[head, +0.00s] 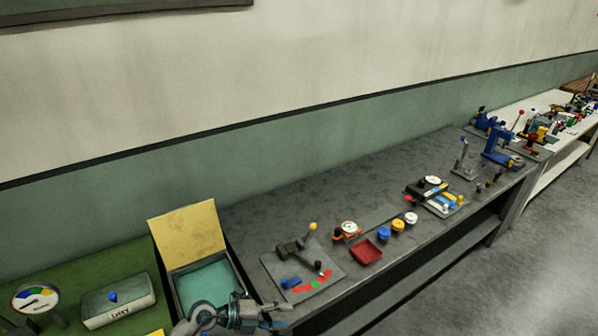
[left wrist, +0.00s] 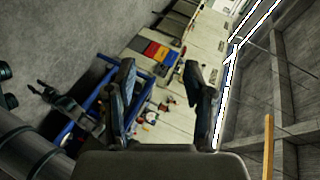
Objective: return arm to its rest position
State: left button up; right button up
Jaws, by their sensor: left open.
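My left gripper (head: 279,316) comes in at the bottom of the head view, in front of the open box with a yellow lid (head: 188,236) and a teal inside. It is small there and partly cut off by the frame's lower edge. In the left wrist view its two dark fingers (left wrist: 160,88) stand wide apart with nothing between them. No object is seen held. I cannot make out my right gripper in the head view. Dark arm-like parts at the left of the left wrist view cannot be told for sure.
A long grey bench (head: 310,218) runs to the upper right. It carries a lever plate (head: 303,268), a red tray (head: 366,252), coloured knobs and a blue press (head: 498,148). A green surface (head: 95,262) with a labelled box (head: 118,302) and a dial (head: 36,298) lies left. Grey floor is clear at right.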

pick_arm(q)
notch_tip(320, 180, up, 8)
jog(key=n+t+h, duration=0.4)
jog(key=n+t, duration=0.2)
jog(key=t, duration=0.2)
jog(key=w+a+n+t+y, duration=0.1)
jog(key=a+n+t+y, duration=0.7)
jog(key=n, duration=0.5)
jog(key=s+a+f+n+g+y, duration=0.3)
jog(key=a+f+n+y, duration=0.15)
jog(key=f, duration=0.35)
jog(key=s+a+f+n+g+y, duration=0.2)
jog(key=s+a+f+n+y, duration=0.25)
jog(key=f+y, duration=0.2)
jog(key=s+f+g+h, duration=0.1)
jog(key=s+f+g, duration=0.45)
jog(key=s, duration=0.45)
jog(key=s+f+g+h, duration=0.1)
jog(key=s+f+g, duration=0.5)
jog(key=s, duration=0.4)
notch_tip(320, 180, down, 26)
jog(key=s, duration=0.2)
jog(key=s+a+f+g, duration=0.1)
jog(key=s+a+f, duration=0.1)
jog(key=s+f, duration=1.5)
jog(key=shift+s+a+y, duration=0.3)
jog(key=shift+s+a, duration=0.05)
jog(key=shift+a, duration=0.05)
pick_arm(e)
jog(key=shift+a, duration=0.6)
